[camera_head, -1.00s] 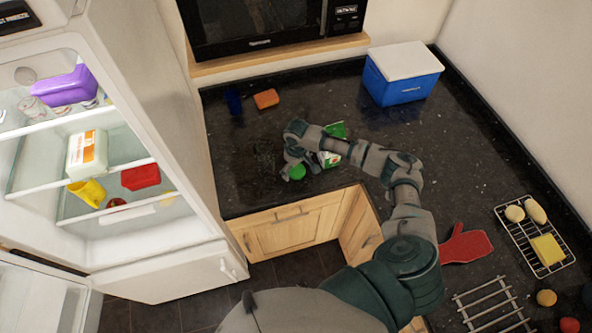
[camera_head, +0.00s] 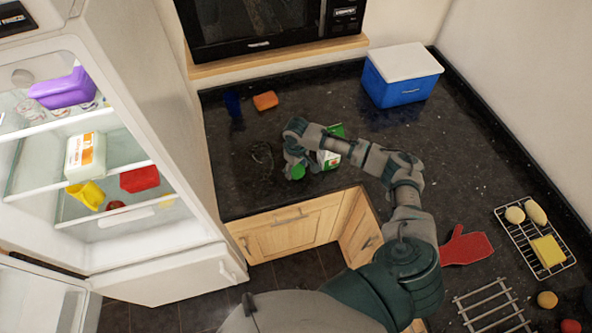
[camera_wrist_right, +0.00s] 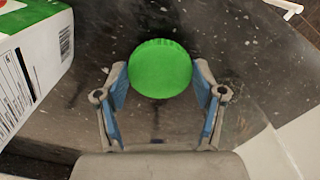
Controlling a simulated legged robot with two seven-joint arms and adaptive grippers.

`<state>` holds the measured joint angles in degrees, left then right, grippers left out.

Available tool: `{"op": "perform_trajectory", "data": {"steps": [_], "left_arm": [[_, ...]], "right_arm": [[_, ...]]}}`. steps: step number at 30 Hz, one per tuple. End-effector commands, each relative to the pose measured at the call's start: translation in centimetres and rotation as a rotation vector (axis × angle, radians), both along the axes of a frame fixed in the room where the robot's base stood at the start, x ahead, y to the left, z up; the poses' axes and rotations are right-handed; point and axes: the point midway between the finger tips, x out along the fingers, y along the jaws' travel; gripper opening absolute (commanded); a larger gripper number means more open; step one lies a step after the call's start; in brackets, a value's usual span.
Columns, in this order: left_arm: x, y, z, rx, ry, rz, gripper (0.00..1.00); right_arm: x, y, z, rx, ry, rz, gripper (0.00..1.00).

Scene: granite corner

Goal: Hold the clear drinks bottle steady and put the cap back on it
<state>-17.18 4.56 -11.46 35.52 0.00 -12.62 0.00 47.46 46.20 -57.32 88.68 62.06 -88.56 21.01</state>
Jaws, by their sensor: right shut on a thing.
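The green cap (camera_head: 298,172) is between the fingers of my right gripper (camera_head: 294,164), above the dark counter near its front edge. In the right wrist view the cap (camera_wrist_right: 160,68) shows as a round green disc with a ridged rim, and my right gripper (camera_wrist_right: 160,84) is shut on its sides. A faint, see-through outline, which looks like the clear bottle (camera_head: 262,155), is on the counter to the left of the gripper, apart from the cap. I cannot tell whether it is upright. My left gripper is not in view.
A green and white carton (camera_head: 330,158) stands close to the right of my gripper. A blue cup (camera_head: 232,102) and an orange sponge (camera_head: 265,100) are behind. A blue cooler (camera_head: 402,88) stands at the back right. The open fridge (camera_head: 195,215) is at the left.

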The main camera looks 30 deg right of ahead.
Motion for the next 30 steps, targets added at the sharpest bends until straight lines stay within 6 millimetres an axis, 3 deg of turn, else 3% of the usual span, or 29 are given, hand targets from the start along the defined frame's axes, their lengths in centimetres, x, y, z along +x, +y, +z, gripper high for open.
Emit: {"op": "perform_trajectory", "data": {"steps": [5, 21, 30], "left_arm": [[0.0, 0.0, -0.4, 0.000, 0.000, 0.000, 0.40], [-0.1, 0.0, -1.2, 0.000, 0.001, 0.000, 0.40], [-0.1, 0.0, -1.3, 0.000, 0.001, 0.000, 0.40]], "right_arm": [[-0.2, 0.2, 2.1, -0.001, -0.001, 0.002, 0.54], [-10.9, 7.8, 3.2, 0.001, 0.000, 0.003, 0.54], [-13.0, 9.2, 3.5, -0.001, 0.000, 0.000, 0.54]]}}
